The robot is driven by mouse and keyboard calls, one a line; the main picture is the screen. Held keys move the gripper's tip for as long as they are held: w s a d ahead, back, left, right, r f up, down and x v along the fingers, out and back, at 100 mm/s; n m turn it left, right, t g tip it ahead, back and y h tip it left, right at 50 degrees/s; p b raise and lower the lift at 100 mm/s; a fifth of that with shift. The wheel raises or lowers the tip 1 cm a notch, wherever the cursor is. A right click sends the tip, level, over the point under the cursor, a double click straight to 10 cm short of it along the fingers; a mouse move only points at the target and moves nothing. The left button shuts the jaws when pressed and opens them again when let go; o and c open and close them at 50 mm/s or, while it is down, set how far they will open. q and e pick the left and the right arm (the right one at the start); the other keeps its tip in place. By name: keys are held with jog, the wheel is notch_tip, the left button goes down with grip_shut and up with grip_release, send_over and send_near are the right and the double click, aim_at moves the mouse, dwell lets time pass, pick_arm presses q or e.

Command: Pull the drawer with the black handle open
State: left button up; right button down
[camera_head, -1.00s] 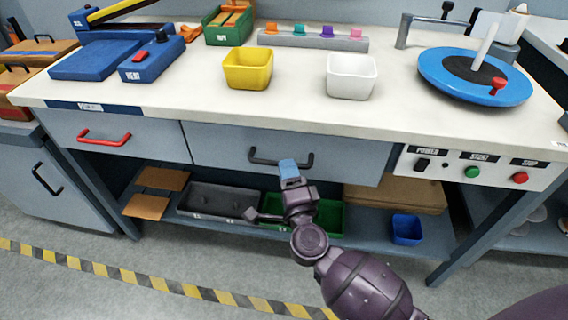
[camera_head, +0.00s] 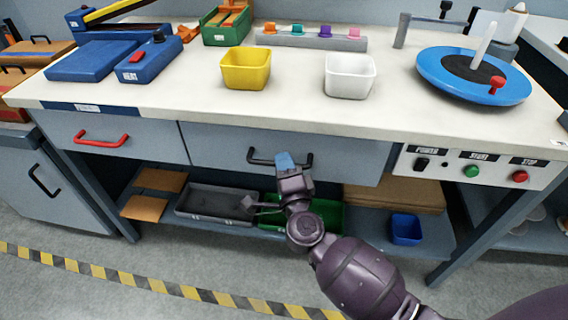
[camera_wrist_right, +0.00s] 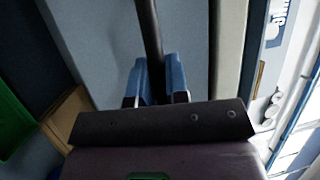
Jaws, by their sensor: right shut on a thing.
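The drawer (camera_head: 225,142) with the black handle (camera_head: 262,161) is in the middle of the bench front in the head view. Its grey-blue front looks flush with the bench. My right gripper (camera_head: 286,160) is at the right part of this handle. In the right wrist view the black handle (camera_wrist_right: 149,30) runs down between the two blue fingertips (camera_wrist_right: 158,82), and the gripper is shut on it. The drawer front (camera_wrist_right: 95,40) also shows there. My left gripper is not in view.
A drawer with a red handle (camera_head: 101,138) is to the left. A control panel (camera_head: 475,170) with buttons is to the right. A lower shelf holds a grey tray (camera_head: 215,219), a green bin (camera_head: 327,214) and a blue bin (camera_head: 406,229). The floor in front is clear.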

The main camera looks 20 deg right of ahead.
pick_arm(q)
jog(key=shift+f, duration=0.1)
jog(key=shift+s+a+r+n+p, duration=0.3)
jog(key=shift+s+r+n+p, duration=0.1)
jog(key=shift+p, duration=0.95)
pick_arm(e)
jog(key=s+a, duration=0.8)
jog(key=s, duration=0.4)
jog(key=s+a, duration=0.8)
jog(key=s, duration=0.4)
jog(key=shift+a, duration=0.15)
jog(key=c, duration=1.1)
grip_release()
jog(key=shift+c, duration=0.2)
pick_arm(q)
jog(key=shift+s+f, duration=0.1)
pick_arm(e)
jog(key=shift+s, duration=0.1)
